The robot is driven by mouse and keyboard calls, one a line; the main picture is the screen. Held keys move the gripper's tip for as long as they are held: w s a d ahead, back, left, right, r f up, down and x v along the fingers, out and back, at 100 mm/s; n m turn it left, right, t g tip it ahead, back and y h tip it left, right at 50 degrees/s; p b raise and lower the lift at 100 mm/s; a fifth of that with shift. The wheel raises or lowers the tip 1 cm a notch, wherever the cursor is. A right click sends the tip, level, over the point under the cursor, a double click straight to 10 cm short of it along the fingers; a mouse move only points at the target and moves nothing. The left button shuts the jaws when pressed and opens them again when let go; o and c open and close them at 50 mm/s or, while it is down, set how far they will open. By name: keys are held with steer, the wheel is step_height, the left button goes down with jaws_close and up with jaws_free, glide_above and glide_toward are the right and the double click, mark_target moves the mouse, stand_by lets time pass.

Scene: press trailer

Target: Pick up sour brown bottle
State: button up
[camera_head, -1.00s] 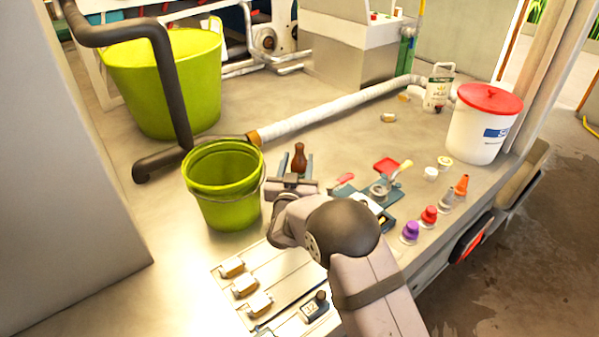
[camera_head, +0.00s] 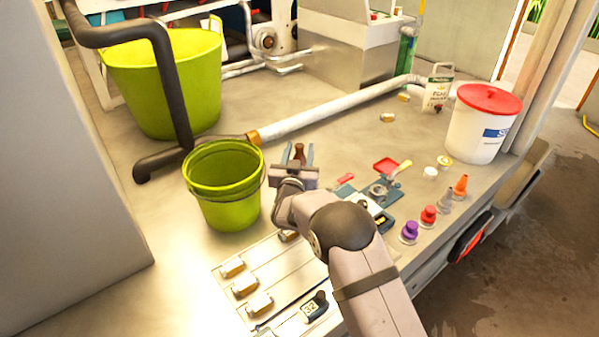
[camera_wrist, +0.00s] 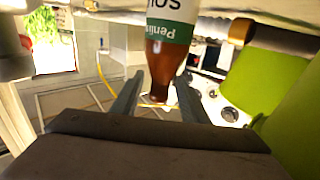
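The brown bottle (camera_head: 299,152) stands on the bench just right of the small green bucket; its lower part is hidden behind my gripper in the head view. In the wrist view the bottle (camera_wrist: 165,60) appears upside down, with a green and white label and a dark brown neck. My gripper (camera_head: 298,149) is open, with one finger on each side of the bottle. In the wrist view my gripper (camera_wrist: 160,78) shows gaps between the fingers and the neck.
A small green bucket (camera_head: 225,212) stands close left of my gripper. A pale pipe (camera_head: 335,108) runs behind the bottle. A white red-lidded bucket (camera_head: 478,135) stands farther right.

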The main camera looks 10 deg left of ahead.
jaws_close()
stand_by(1.0)
steer(key=shift+r, duration=0.15)
